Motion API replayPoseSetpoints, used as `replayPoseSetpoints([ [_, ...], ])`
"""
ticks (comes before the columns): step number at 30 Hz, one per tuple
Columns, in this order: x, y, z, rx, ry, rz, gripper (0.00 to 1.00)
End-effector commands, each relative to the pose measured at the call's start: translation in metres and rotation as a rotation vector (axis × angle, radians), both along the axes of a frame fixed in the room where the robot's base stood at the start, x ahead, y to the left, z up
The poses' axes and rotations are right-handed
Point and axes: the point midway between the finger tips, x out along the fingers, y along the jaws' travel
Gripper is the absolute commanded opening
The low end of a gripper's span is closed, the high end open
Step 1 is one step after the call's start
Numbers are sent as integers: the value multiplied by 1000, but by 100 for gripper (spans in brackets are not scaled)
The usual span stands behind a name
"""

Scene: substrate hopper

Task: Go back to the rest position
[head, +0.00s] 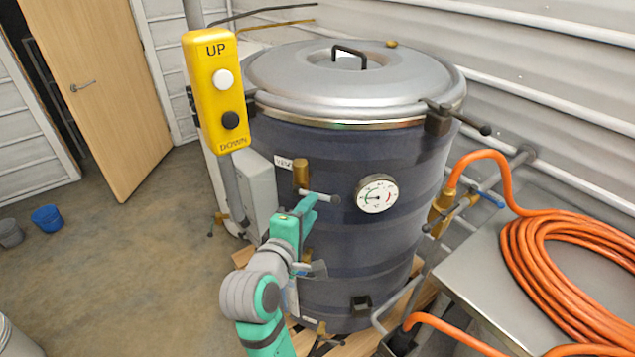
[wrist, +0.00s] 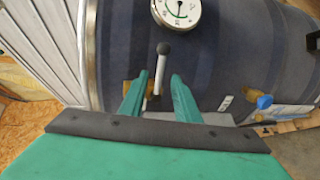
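My gripper (head: 308,203) is in front of the dark blue vessel (head: 400,165), close to a brass valve (head: 300,173) with a grey-tipped lever (head: 322,197). In the wrist view the two green fingers of my gripper (wrist: 163,80) stand apart. The lever (wrist: 162,50) shows between and just beyond their tips, with its knob clear of them. I see no grip on the lever; whether a finger touches it I cannot tell. The lower part of the valve is hidden behind the fingers.
A yellow UP/DOWN control box (head: 216,92) hangs at the left of the vessel. A round gauge (head: 377,194) is on its front. Coiled orange hose (head: 570,250) lies on a metal table (head: 490,265) at right. The floor (head: 120,265) at left is mostly open.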

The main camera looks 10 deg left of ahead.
Motion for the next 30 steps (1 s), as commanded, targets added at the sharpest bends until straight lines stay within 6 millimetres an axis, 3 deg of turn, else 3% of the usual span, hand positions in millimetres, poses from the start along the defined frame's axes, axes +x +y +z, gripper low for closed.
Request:
replayPoseSetpoints([
  [4, 0, 0, -3, 6, 1, 1, 29],
  [7, -3, 0, -17, 32, 5, 9, 29],
  [14, -24, -1, -83, 193, 10, 45, 29],
  [21, -63, -3, -149, 403, 11, 65, 29],
  [30, -129, -13, -214, 675, 9, 56, 29],
])
